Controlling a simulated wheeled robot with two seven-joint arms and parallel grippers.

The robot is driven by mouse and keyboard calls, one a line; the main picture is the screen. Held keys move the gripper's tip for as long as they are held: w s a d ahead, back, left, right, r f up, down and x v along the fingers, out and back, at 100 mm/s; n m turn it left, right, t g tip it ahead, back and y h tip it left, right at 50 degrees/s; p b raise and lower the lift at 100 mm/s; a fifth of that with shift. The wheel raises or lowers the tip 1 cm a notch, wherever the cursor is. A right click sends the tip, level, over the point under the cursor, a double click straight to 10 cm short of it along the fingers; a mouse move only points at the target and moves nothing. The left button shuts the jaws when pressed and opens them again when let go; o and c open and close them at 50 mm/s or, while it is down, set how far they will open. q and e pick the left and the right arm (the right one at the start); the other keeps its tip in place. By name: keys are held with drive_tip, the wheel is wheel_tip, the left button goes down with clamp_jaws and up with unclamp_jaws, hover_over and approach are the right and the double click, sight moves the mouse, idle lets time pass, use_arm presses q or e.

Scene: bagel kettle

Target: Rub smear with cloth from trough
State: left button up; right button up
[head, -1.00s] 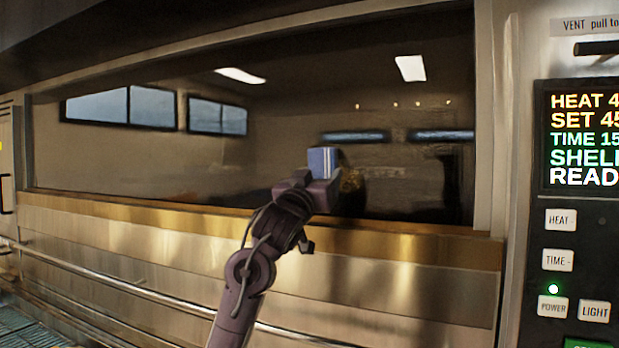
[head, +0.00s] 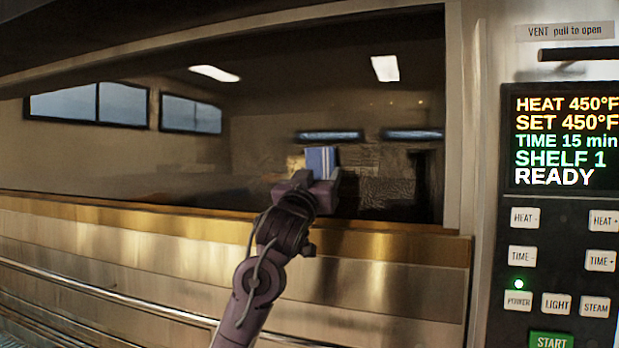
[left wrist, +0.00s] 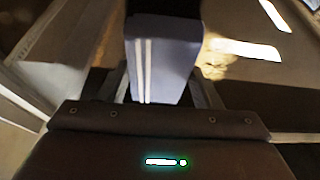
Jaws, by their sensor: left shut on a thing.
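My left gripper (head: 318,183) is shut on a folded blue cloth (head: 321,160) with white stripes and holds it upright in front of the dark oven window (head: 240,170). The cloth fills the upper middle of the left wrist view (left wrist: 165,60). A pale tan patch (head: 295,163), perhaps the smear, shows just left of the cloth in the head view. A tan patch (left wrist: 225,68) lies right of the cloth in the left wrist view. I cannot tell whether the cloth touches the glass. The trough and my right gripper are not in view.
A control panel (head: 560,200) with a lit display and several buttons stands at the right. A vent handle (head: 580,54) juts out above it. A brass-coloured sill (head: 150,218) runs below the window, and a rail (head: 100,283) crosses lower down. The window shows bright reflections.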

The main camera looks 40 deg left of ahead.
use_arm(q)
drive_tip(key=shift+s+a+p, duration=0.1)
drive_tip(key=shift+s+a, duration=0.3)
drive_tip(key=shift+a, duration=0.95)
drive_tip(key=shift+s+a+p, duration=0.1)
drive_tip(key=shift+s+a, duration=0.35)
drive_tip(key=shift+a, duration=0.9)
drive_tip(key=shift+s+a+p, duration=0.1)
drive_tip(key=shift+s+a, duration=0.3)
drive_tip(key=shift+a, duration=0.95)
drive_tip(key=shift+w+d, duration=1.7)
drive_tip(key=shift+d, duration=3.75)
drive_tip(key=shift+s+a+p, duration=0.15)
drive_tip(key=shift+s+a, duration=0.4)
drive_tip(key=shift+a, duration=1.25)
drive_tip(key=shift+s+a+p, duration=0.1)
drive_tip(key=shift+s+a, duration=0.5)
drive_tip(key=shift+a, duration=1.25)
drive_tip(key=shift+s+a+p, duration=0.15)
drive_tip(key=shift+s+a, duration=0.4)
drive_tip(key=shift+a, duration=1.25)
drive_tip(key=shift+d, duration=0.1)
